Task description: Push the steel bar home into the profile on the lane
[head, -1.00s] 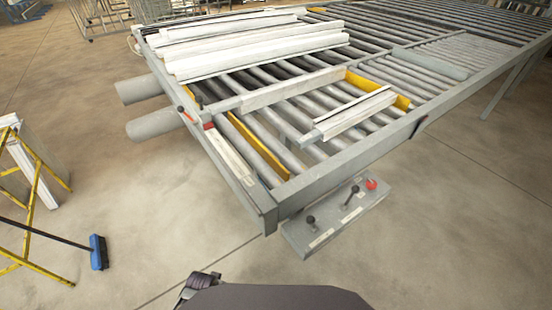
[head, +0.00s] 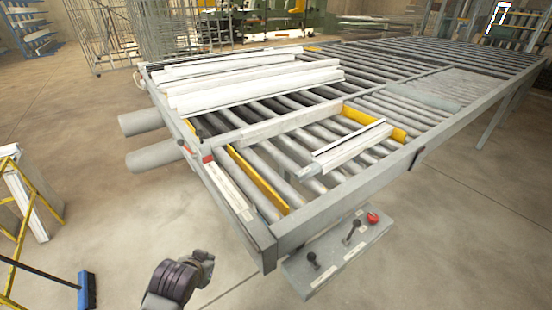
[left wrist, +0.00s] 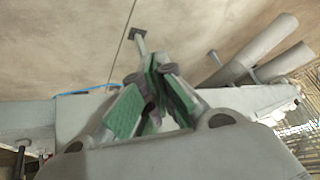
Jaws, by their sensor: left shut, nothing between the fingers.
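A white profile (head: 352,146) lies on the roller lane, in front of a yellow strip. A short grey end, which looks like the steel bar (head: 312,171), sticks out of the profile's near left end; the rest of it is hidden. My left gripper (head: 204,258) is low in the head view, left of the bench's near corner and well apart from the bar and profile. In the left wrist view its green-padded fingers (left wrist: 151,78) come together with nothing held between them. My right gripper is not in view.
The roller bench frame (head: 330,208) lies between my gripper and the lane. A control box (head: 338,255) with knobs and a red button hangs below its near edge. Several white profiles (head: 250,80) lie further back. A yellow ladder (head: 22,225) and blue broom (head: 86,290) stand at left.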

